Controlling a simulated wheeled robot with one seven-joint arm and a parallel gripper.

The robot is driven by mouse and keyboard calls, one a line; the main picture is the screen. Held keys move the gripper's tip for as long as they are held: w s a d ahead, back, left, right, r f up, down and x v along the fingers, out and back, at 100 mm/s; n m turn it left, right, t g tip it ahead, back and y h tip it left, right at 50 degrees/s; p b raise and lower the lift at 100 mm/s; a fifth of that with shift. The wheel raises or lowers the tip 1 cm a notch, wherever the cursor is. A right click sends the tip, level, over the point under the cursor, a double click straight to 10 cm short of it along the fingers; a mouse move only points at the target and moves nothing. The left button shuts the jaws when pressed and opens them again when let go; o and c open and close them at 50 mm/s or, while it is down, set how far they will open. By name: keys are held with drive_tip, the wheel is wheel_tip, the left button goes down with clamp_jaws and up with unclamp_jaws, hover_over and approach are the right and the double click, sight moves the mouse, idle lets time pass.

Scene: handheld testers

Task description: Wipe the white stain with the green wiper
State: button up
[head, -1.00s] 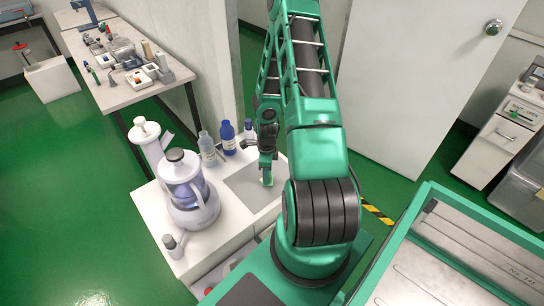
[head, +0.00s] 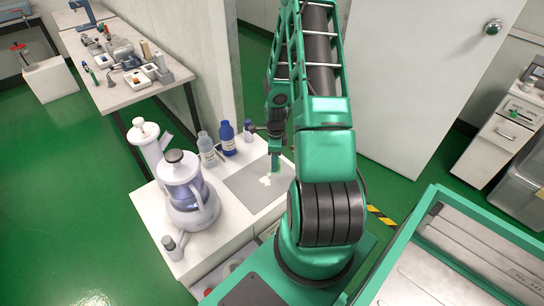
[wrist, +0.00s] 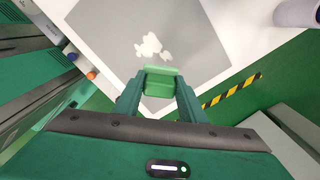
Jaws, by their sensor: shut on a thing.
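The white stain (wrist: 151,46) is an irregular patch on the grey mat (wrist: 105,30). In the head view the stain (head: 266,180) shows on the mat (head: 245,192), just below and left of my gripper. My gripper (wrist: 160,92) is shut on the green wiper (wrist: 159,80), a small green block between the fingers. In the wrist view the wiper is just below the stain in the picture, apart from it. Whether the wiper touches the mat is unclear. In the head view my gripper (head: 275,160) is over the mat's right part.
The mat lies on a white counter (head: 180,258). A blender-like device (head: 187,190) stands left of the mat. A white bottle (head: 206,148) and a blue bottle (head: 227,138) stand behind it. A yellow-black striped strip (wrist: 232,91) is on the floor beyond the counter.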

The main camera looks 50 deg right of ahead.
drive_tip(key=shift+r, duration=1.5)
drive_tip(key=shift+w, duration=0.15)
